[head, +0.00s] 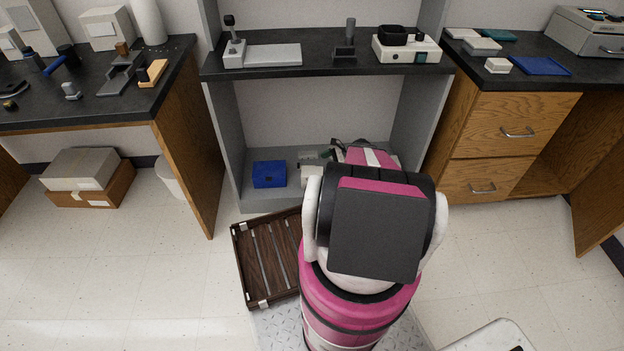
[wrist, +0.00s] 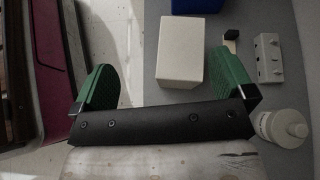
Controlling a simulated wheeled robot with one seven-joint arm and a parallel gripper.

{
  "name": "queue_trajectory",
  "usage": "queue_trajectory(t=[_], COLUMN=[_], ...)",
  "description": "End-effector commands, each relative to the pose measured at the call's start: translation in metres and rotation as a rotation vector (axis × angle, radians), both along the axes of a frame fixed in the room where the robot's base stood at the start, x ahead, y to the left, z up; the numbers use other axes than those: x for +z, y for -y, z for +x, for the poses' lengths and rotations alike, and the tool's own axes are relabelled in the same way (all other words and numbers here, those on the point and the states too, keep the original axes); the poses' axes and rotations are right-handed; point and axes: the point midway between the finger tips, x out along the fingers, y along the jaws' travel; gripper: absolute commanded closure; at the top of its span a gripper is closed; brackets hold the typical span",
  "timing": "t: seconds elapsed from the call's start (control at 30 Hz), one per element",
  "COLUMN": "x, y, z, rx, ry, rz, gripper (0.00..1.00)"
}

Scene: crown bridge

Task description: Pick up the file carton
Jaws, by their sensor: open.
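A plain white box-shaped carton (wrist: 181,52), which looks like the file carton, sits on the grey lower shelf (wrist: 150,85) in the wrist view. My gripper (wrist: 164,66) has its two green fingers spread apart, with the carton's near part between their tips, closer to the right finger. A gap shows between the left finger and the carton. Whether the right finger touches it I cannot tell. In the head view my pink and black arm hides most of the carton's place, and only pale shapes (head: 312,168) show beside the arm.
A blue box (head: 269,174) stands left on the lower shelf. In the wrist view a white block with holes (wrist: 268,58) and a round white bottle (wrist: 284,128) are close right of the gripper. A dark slatted tray (head: 268,258) lies below, in front of the shelf.

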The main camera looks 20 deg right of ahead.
Motion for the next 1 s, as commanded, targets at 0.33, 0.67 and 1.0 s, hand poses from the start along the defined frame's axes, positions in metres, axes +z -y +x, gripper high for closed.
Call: queue_trajectory(t=[0.33,0.67,1.0], x=[-0.039,-0.055,-0.066], y=[0.044,0.006,-0.016], z=[0.006,0.021,0.033], rx=[-0.175,-0.171,-0.171], ry=[-0.069,-0.068,-0.068], rz=[0.162,0.16,0.16], gripper=[0.0,0.0,0.0])
